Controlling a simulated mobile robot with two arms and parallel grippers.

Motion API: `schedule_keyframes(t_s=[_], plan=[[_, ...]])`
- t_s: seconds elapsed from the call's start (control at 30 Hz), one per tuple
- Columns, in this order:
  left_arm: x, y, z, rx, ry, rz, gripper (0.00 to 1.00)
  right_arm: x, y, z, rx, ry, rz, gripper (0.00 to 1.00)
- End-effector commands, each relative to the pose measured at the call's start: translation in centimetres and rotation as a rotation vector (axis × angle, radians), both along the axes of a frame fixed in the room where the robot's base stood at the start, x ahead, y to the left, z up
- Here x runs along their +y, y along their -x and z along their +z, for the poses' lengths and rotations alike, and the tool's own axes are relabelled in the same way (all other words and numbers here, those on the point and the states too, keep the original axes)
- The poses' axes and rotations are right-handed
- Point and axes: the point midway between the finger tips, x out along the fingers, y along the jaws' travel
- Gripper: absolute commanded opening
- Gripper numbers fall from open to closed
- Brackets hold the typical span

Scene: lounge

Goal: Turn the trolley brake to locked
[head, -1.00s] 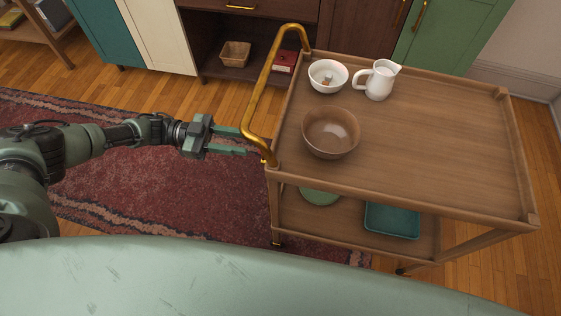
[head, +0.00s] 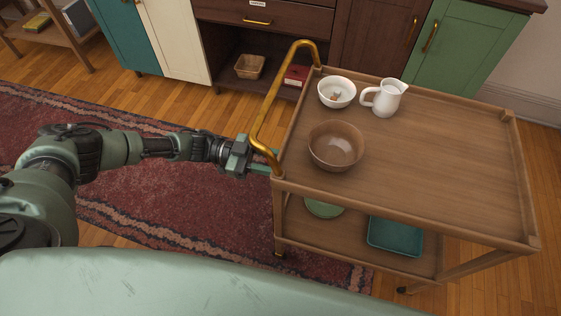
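The wooden trolley (head: 440,165) stands at the right in the head view, with a curved brass push handle (head: 268,100) on its left end. Dark casters show at the feet, one at the front left leg (head: 280,253). I cannot make out a brake lever or its setting. My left gripper (head: 262,160) is at the lower near end of the handle, its fingers reaching the bar. The bar partly hides the fingers, so I cannot tell whether they are closed on it. My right gripper is not in view.
On the trolley top are a brown bowl (head: 336,147), a white bowl (head: 337,92) and a white jug (head: 384,98). A teal tray (head: 395,236) and a green dish (head: 323,208) are on the lower shelf. Cabinets (head: 265,35) stand behind; a red rug (head: 150,215) lies left.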

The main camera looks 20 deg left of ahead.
Motion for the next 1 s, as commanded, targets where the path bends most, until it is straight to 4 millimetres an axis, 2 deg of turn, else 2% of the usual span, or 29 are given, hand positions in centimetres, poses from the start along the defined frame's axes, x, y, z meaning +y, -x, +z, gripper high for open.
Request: schedule_keyframes(t_s=[0.1, 0.13, 0.23, 1.0], plan=[[0.0, 0.0, -0.01, 0.0, 0.0, 0.0, 0.33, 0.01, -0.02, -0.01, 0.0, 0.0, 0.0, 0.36], [0.01, 0.0, -0.01, 0.0, 0.0, 0.0, 0.27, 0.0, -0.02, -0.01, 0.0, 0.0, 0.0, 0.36], [0.02, 0.0, -0.01, 0.0, 0.0, 0.0, 0.0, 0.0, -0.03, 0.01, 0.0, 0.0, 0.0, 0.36], [0.07, 0.02, -0.05, 0.001, -0.001, 0.0, 0.0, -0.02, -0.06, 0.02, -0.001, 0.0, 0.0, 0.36]])
